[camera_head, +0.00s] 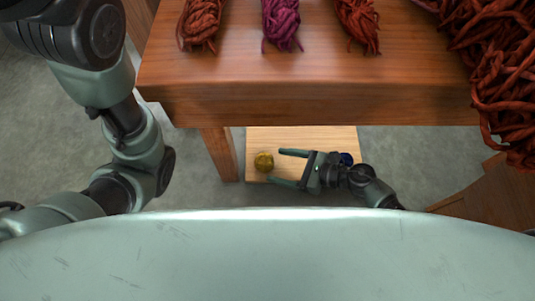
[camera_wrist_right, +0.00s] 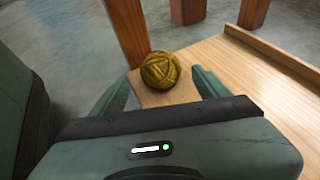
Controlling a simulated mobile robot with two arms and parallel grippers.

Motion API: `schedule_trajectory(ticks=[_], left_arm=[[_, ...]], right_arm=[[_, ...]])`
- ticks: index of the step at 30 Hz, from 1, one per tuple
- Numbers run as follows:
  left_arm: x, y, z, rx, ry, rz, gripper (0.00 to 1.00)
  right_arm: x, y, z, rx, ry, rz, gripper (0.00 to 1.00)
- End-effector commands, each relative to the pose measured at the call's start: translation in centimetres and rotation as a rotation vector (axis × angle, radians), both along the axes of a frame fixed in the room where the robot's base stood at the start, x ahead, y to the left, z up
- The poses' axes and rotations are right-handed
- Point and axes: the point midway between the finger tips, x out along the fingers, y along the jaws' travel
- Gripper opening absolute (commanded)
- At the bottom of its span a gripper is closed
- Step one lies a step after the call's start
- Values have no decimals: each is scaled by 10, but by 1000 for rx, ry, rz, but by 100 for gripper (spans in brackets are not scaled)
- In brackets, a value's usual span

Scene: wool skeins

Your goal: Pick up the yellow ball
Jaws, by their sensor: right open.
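The yellow ball (camera_head: 263,161) is a wound ball of mustard-yellow yarn on a light wooden board (camera_head: 320,139) below the table. In the right wrist view the ball (camera_wrist_right: 160,70) shows just beyond the fingertips, between their lines. My right gripper (camera_head: 281,167) is open and empty. Its two green fingers point left toward the ball, one on each side of its line, and the ball appears at or just past their tips. Whether a finger touches it I cannot tell. My left arm comes in at the left, but its gripper is out of view.
A wooden table (camera_head: 300,100) stands above and behind the board, with a leg (camera_head: 219,153) left of the ball. Red (camera_head: 201,22), purple (camera_head: 281,22) and orange-red (camera_head: 358,25) skeins lie on it. A raised wooden rim (camera_wrist_right: 275,53) edges the board. Large red yarn (camera_head: 505,75) hangs at right.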

Motion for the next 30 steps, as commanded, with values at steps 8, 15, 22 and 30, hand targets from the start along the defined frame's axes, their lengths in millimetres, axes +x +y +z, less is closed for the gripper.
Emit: schedule_trajectory(ticks=[8,15,22,30], left_arm=[[-4,0,-25,0,-10,0,36],[-4,0,-31,1,-11,0,36],[-4,0,-30,1,-12,0,36],[-4,0,-30,1,-12,0,36]], right_arm=[[15,33,-20,2,-4,1,76],[22,50,-25,-1,0,-1,76],[22,50,-25,-2,0,-1,68],[22,50,-25,-1,0,-1,12]])
